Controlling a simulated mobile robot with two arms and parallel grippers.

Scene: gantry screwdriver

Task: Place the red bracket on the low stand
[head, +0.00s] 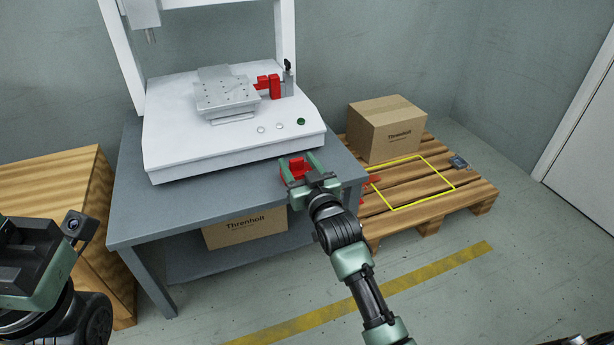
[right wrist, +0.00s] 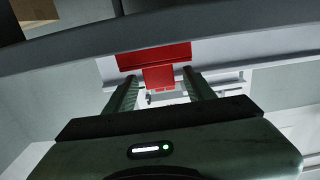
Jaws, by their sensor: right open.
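The red bracket (head: 297,171) is at the front right edge of the grey table (head: 185,215), just in front of the white machine base. My right gripper (head: 296,163) is open, with its green fingers on either side of the bracket. In the right wrist view the bracket (right wrist: 158,77) shows between and beyond the two fingers (right wrist: 160,86); I cannot tell whether they touch it. My left gripper (head: 30,262) is at the lower left, its jaws not clear. I cannot tell for sure which surface is the low stand; a low wooden pallet (head: 469,190) stands to the right.
The white gantry machine (head: 165,135) carries a metal fixture plate (head: 225,94) and a red clamp (head: 275,87). The pallet holds a cardboard box (head: 386,132), a yellow outlined empty area and red parts (head: 371,181) near the table. A wooden cabinet (head: 55,180) stands left.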

